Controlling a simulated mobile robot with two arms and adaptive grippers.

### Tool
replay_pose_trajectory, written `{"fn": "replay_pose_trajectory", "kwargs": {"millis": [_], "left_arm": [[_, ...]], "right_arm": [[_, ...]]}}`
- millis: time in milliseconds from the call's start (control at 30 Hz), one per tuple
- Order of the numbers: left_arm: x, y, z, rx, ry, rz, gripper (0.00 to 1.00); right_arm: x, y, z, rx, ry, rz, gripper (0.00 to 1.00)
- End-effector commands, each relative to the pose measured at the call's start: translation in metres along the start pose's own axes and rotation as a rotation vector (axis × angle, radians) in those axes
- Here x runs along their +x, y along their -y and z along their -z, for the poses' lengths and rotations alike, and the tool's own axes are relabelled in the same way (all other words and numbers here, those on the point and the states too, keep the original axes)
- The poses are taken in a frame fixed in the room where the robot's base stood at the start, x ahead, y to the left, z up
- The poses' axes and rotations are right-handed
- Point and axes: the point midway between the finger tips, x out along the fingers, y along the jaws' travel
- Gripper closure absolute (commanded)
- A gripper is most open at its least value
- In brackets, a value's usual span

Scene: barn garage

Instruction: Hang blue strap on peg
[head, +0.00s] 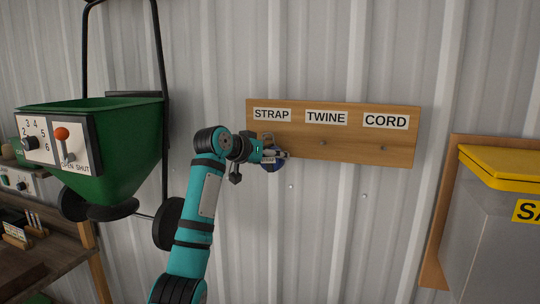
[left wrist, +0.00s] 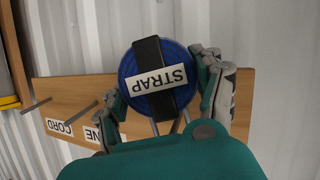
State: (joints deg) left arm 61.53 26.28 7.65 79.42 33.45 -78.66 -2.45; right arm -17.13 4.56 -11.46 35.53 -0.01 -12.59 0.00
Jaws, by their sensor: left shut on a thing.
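The blue strap (left wrist: 130,70) is a round blue coil with a black band and a white STRAP label. My left gripper (head: 277,156) is shut on it, with one finger on each side in the left wrist view (left wrist: 160,95). In the head view a little of the blue strap (head: 272,167) shows below the fingers, in front of the wooden peg board (head: 360,155). The gripper is under the STRAP label (head: 272,114). The peg there is hidden, so I cannot tell whether the coil is on it. My right gripper is not in view.
The bare TWINE peg (head: 323,143) and CORD peg (head: 382,148) stick out to the right. A green spreader (head: 120,140) hangs at the left above a wooden bench (head: 50,260). A grey bin with a yellow lid (head: 500,165) is at the right.

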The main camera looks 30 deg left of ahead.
Motion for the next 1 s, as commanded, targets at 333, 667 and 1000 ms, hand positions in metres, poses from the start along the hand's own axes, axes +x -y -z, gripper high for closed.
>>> {"fn": "replay_pose_trajectory", "kwargs": {"millis": [333, 667, 1000], "left_arm": [[0.0039, 0.0003, -0.0059, -0.003, 0.014, 0.0, 0.71], [0.0035, 0.0003, -0.0054, -0.003, 0.013, 0.0, 0.03], [-0.0057, 0.0011, -0.0037, -0.001, 0.008, 0.002, 0.03]], "right_arm": [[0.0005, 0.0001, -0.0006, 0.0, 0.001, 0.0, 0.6], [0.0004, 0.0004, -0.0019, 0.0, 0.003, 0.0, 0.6], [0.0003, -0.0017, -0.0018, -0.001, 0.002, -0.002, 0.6]]}}
